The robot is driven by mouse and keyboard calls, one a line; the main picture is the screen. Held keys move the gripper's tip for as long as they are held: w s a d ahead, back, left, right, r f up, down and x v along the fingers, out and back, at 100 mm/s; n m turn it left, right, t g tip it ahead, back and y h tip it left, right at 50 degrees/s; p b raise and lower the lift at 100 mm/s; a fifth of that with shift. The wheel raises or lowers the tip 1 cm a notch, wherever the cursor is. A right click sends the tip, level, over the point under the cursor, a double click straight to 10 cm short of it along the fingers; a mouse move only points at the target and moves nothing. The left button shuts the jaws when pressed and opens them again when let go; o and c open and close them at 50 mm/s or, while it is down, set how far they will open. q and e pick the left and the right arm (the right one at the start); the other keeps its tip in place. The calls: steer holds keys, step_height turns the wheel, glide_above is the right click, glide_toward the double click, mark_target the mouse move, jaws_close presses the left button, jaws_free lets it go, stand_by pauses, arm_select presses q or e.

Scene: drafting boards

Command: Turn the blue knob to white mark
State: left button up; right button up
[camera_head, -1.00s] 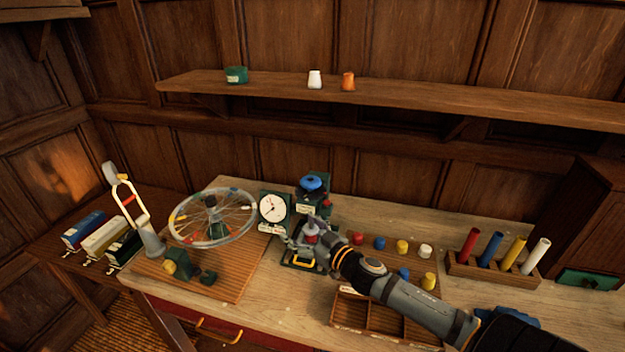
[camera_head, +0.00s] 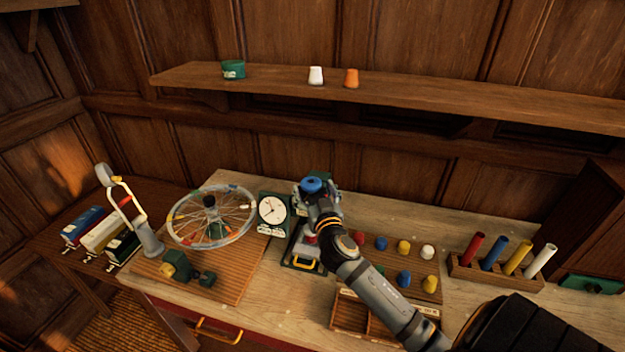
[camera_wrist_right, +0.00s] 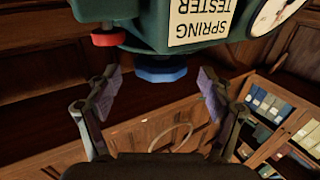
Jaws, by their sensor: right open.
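The blue knob (camera_head: 312,184) is on the dark green spring tester at the back middle of the bench. In the right wrist view, which shows the tester upside down, the blue knob (camera_wrist_right: 161,74) sticks out of the green body (camera_wrist_right: 150,30). My right gripper (camera_wrist_right: 158,90) is open, with a finger on either side of the knob and a visible gap to each. In the head view the right gripper (camera_head: 316,192) partly covers the tester. I cannot make out a white mark in either view. My left gripper is not in view.
A red knob (camera_wrist_right: 108,38) sits beside the blue one on the tester. A dial gauge (camera_head: 271,211) and a spoked wheel (camera_head: 240,212) stand to the left. Colored pegs (camera_head: 403,247) and a rack of tubes (camera_head: 490,271) are to the right.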

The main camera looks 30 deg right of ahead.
steer(key=shift+w+d+r, duration=0.1)
steer(key=shift+w+d, duration=0.15)
steer(key=shift+w, duration=0.45)
steer(key=c, duration=1.1)
steer(key=shift+d+f+n+t+y+b, duration=0.15)
steer(key=shift+n+y+b, duration=0.1)
steer(key=shift+n+y, duration=0.25)
steer(key=shift+f+n+t+y+b, duration=0.1)
steer(key=shift+n+t+y+b, duration=0.15)
steer(key=shift+y, duration=0.35)
steer(key=shift+c, duration=0.2)
steer(key=shift+d+r+n+y+b, duration=0.15)
steer(key=shift+n+y+b, duration=0.2)
steer(key=shift+n+y, duration=0.8)
steer(key=shift+m+y, duration=0.25)
steer(key=shift+m, duration=0.05)
steer(key=o, duration=1.1)
